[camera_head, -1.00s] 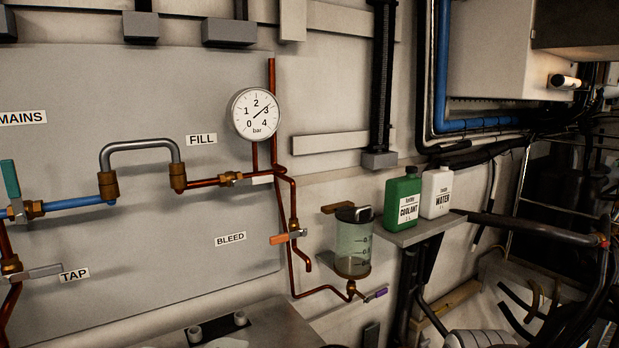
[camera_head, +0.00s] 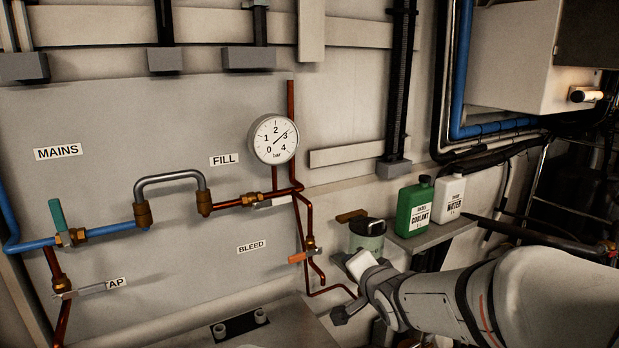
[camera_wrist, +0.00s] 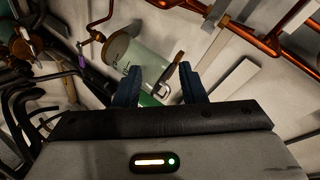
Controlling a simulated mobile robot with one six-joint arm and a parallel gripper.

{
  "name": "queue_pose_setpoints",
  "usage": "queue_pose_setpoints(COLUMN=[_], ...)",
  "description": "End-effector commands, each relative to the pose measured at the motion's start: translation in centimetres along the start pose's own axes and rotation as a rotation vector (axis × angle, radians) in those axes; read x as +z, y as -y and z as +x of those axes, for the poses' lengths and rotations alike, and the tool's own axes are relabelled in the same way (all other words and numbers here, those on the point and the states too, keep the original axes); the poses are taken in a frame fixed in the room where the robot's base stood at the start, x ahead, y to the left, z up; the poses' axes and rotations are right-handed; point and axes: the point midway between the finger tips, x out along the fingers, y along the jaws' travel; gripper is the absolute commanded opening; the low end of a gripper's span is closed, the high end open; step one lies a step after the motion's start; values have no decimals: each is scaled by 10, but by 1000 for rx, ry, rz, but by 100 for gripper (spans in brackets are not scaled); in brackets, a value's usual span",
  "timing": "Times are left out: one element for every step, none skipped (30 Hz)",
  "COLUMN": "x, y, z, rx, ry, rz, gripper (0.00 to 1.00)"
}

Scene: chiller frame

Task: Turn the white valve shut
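The white valve handle (camera_head: 272,203) sits under the FILL label (camera_head: 224,160), on a brass valve body (camera_head: 250,200). It lies roughly along the copper pipe, pointing right. My gripper (camera_wrist: 162,78) is open and empty in the wrist view, its two dark fingers apart, with the clear reservoir beyond them. In the head view my gripper (camera_head: 350,288) is at the lower right, below and to the right of the white handle and apart from it, in front of the reservoir (camera_head: 366,238). I cannot pick out the white handle for certain in the wrist view.
The round gauge (camera_head: 274,139) reads about 3 bar. An orange BLEED handle (camera_head: 301,257) lies below the white one. A green bottle (camera_head: 414,207) and a white bottle (camera_head: 449,195) stand on a shelf. A teal handle (camera_head: 57,215) and TAP handle (camera_head: 92,289) are left.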

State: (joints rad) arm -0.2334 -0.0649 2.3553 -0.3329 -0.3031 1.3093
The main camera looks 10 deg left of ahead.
Motion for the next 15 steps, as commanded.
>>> queue_pose_setpoints(x=[-2, 1, 3, 6, 9, 12, 15, 17, 20, 21, 23, 24, 25, 26, 26], y=[37, 53, 72, 86, 97, 111, 120, 128, 136, 141, 145, 149, 151, 153, 156], z=[2, 5, 7, 8, 9, 9, 8, 8, 7, 7, 7, 7, 7, 8, 10], rx=[-86, -139, -206, -251, -293, -342, -373, -400, -431, -450, -464, -478, -487, -492, -495], ry=[10, 18, 33, 48, 65, 87, 105, 121, 140, 153, 163, 174, 180, 184, 188], rz=[78, 125, 186, 227, 267, 315, 346, 373, 404, 423, 439, 455, 463, 468, 472], gripper=[37, 37, 37, 37, 37, 37, 37, 37, 37, 37, 37, 37, 37, 37, 37])
